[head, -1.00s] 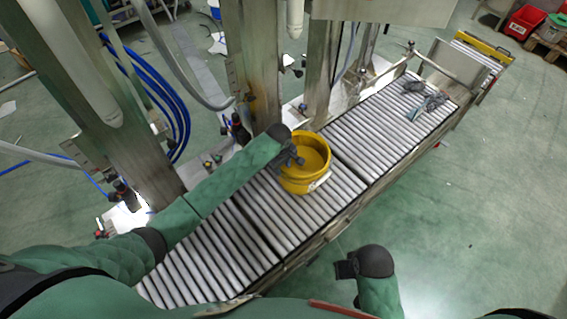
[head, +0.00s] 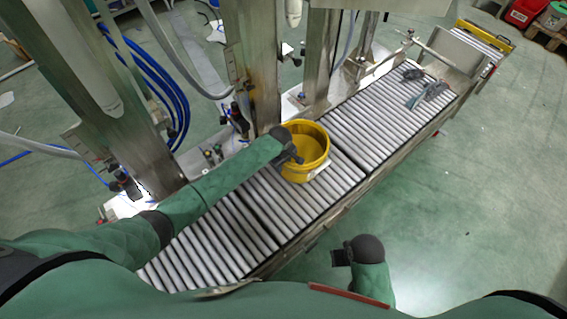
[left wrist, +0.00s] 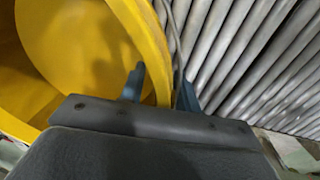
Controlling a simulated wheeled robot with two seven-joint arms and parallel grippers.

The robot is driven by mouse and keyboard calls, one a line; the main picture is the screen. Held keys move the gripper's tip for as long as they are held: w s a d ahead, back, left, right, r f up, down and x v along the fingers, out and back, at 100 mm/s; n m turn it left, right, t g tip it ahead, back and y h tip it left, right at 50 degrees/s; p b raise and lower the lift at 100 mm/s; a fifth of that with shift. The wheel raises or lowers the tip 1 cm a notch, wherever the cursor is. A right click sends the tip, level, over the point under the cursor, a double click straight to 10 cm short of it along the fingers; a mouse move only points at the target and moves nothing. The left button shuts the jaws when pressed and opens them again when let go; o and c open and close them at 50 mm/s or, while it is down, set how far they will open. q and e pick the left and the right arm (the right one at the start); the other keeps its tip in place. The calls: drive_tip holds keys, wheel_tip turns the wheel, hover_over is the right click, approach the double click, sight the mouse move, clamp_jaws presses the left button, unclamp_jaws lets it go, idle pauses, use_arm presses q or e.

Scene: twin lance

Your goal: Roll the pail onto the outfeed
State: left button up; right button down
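The yellow pail (head: 319,146) stands upright on the roller conveyor (head: 268,207), near the joint between two roller sections. My left gripper (head: 294,157) is at the pail's near-left rim. In the left wrist view the pail's wall (left wrist: 148,35) passes between the two fingers of the left gripper (left wrist: 160,88), one inside and one outside. The fingers sit close to the wall and appear shut on it; the exact contact is hard to see. My right gripper (head: 340,257) is off the conveyor's near side, and its fingers are too small to read.
Grey gloves or rags (head: 428,90) lie on the rollers farther along. A metal plate (head: 456,50) stands at the far end, with more rollers (head: 482,40) beyond. Steel posts (head: 252,65) line the conveyor's left side.

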use_arm(q)
clamp_jaws()
idle(1.2)
